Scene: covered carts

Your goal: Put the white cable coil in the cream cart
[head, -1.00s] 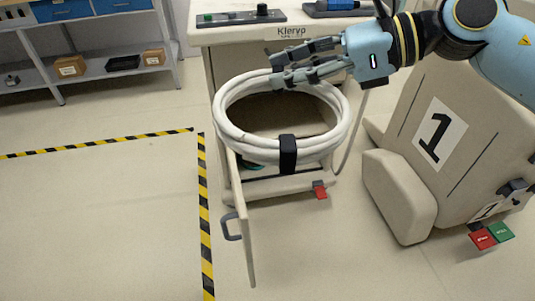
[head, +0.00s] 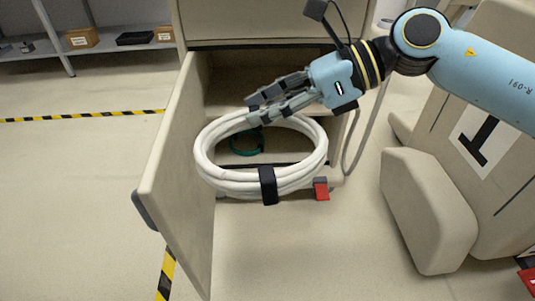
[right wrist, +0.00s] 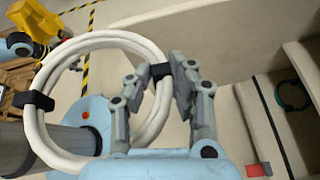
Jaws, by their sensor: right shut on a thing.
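The white cable coil (head: 235,181) is a thick ring with black bands. It hangs in front of the open front of the cream cart (head: 245,24). My right gripper (head: 257,108) is shut on the coil's upper far side. In the right wrist view the fingers (right wrist: 158,82) close on the coil (right wrist: 112,39) by one black band. The cart's hinged door (head: 178,190) stands open on the left. Inside, a teal cable coil (head: 236,150) lies on the floor of the compartment, partly hidden behind the white coil.
A red tag (head: 321,190) sits at the lower right of the cart's opening. A grey cable hangs beside it. A cream covered cart with a black mark (head: 430,210) stands at the right. Shelves with boxes (head: 82,38) stand back left. Bare floor lies in front.

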